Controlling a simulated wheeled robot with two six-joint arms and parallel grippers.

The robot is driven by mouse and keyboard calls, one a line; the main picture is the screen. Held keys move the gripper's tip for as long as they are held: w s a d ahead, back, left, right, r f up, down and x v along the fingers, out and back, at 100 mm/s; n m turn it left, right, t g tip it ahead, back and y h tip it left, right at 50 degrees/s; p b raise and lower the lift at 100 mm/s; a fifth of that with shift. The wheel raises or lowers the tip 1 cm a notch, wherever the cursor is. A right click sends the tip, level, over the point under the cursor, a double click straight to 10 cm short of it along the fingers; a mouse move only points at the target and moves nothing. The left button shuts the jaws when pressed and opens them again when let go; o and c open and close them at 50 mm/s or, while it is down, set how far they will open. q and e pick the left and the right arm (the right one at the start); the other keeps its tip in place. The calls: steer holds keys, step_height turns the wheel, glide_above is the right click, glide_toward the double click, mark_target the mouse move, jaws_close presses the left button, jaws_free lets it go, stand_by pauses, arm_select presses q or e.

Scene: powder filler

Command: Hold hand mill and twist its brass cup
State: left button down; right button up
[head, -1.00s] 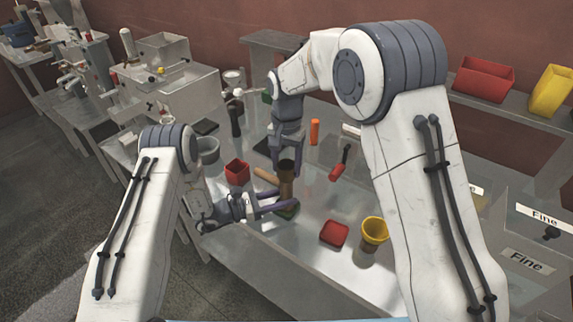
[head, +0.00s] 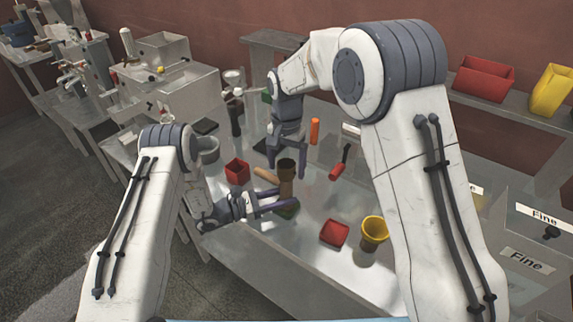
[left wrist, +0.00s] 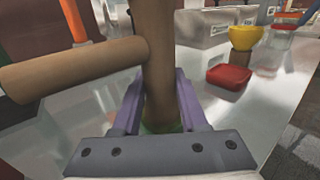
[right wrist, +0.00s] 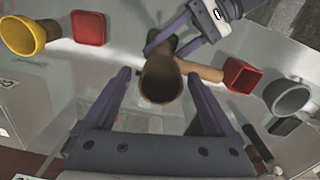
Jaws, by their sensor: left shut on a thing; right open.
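The hand mill (head: 286,188) stands upright, a brown cylinder with a wooden side handle (head: 266,175) and a green part at its foot (head: 288,211). Its dark brass cup (head: 286,166) is at the top; the right wrist view looks down into the open cup (right wrist: 160,80). My left gripper (head: 290,200) is shut on the mill's body, low down; its fingers (left wrist: 160,95) show on both sides of the body in the left wrist view. My right gripper (head: 287,172) is open above, pointing down. Its fingers (right wrist: 158,78) lie either side of the cup, with gaps.
A red box (head: 237,172), a grey bowl (head: 208,151), a red-handled tool (head: 339,165), an orange cylinder (head: 314,131), a red dish (head: 334,233) and a yellow cup (head: 374,231) stand around on the metal table. Front-right of the mill is some clear surface.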

mark_target(287, 164)
steer(key=shift+r, duration=0.1)
arm_select(q)
steer(key=shift+s, duration=0.1)
arm_select(e)
step_height(287, 164, up, 12)
stand_by(0.4)
arm_select(q)
steer(key=shift+c, duration=1.8)
jaws_free()
